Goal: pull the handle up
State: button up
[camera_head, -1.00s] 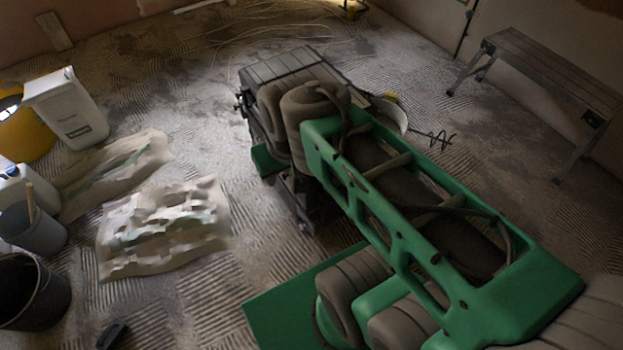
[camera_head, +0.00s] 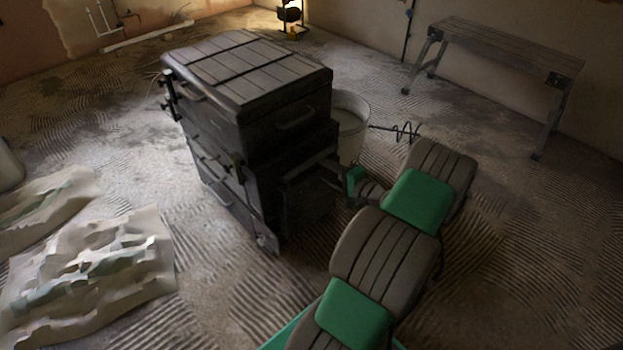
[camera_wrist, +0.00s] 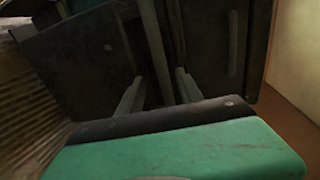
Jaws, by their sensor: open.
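A dark, slatted-top tool chest (camera_head: 255,105) stands on the floor in the middle of the head view. A grey handle (camera_head: 295,122) sits on its upper front face. A similar long handle shows on a dark panel in the wrist view (camera_wrist: 232,45). A dark bar (camera_head: 315,163) juts out lower on the chest front. My gripper (camera_wrist: 159,76) is open, its two grey fingers close to the chest front, with pale and dark upright bars between or just beyond them. I cannot tell whether they touch. In the head view the fingertips are hidden by my wrist.
A white bucket (camera_head: 350,125) stands right behind the chest, with a wire whisk (camera_head: 400,131) beside it. A trestle bench (camera_head: 505,48) is by the right wall. Crumpled sheets (camera_head: 95,265) lie at left. The ridged floor in front is clear.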

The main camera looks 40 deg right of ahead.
aim_at(314, 163)
jog(key=w, duration=0.2)
jog(key=w+b, duration=0.1)
jog(key=w, duration=0.2)
jog(key=w+f+b, duration=0.1)
jog(key=w, duration=0.1)
jog(key=shift+w+a+f, duration=0.1)
jog(key=shift+w, duration=0.15)
grip_shut()
dwell(1.1)
